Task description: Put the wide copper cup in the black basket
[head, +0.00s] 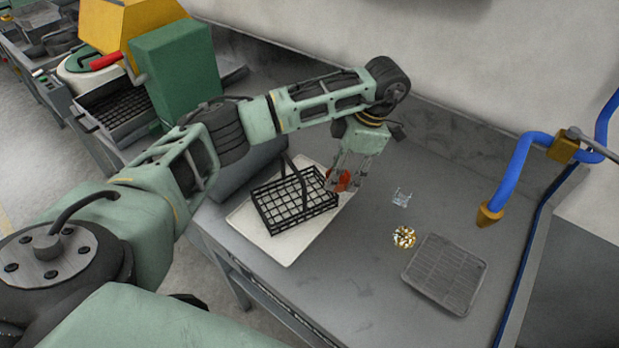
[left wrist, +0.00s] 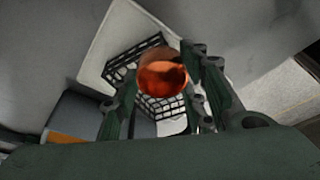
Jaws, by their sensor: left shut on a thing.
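The wide copper cup (head: 341,181) is held in my left gripper (head: 350,170), at the right end of the black basket in the head view. The left wrist view shows the cup (left wrist: 162,77) between the two fingers (left wrist: 160,95), with its open mouth visible. The black basket (head: 270,216) is a wire grid with a raised handle and sits on a white tray (head: 250,244). Part of the basket (left wrist: 160,106) shows behind the cup in the left wrist view. I cannot tell the cup's exact height over the basket's edge. My right gripper is not in view.
A small clear object (head: 401,197), a gold-and-white round item (head: 404,237) and a grey grid rack (head: 445,274) lie on the grey table to the right. A blue pipe (head: 515,170) stands at the right edge. A green and yellow machine (head: 178,72) stands at the back left.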

